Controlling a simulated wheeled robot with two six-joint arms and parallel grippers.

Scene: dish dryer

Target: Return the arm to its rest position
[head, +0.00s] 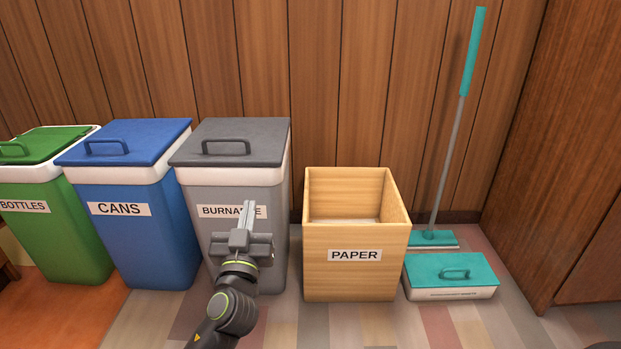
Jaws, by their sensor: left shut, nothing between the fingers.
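My left gripper (248,218) is shut and empty. It points up and away from me, in front of the grey bin labelled BURNABLE (192,228), and covers part of that label. My left arm comes in from the bottom of the head view, left of centre. I cannot tell whether the gripper touches the bin. My right gripper is not in view.
An open wooden PAPER box (350,280) stands right of the grey bin. A teal-lidded box (450,272) and a mop (454,140) are further right.

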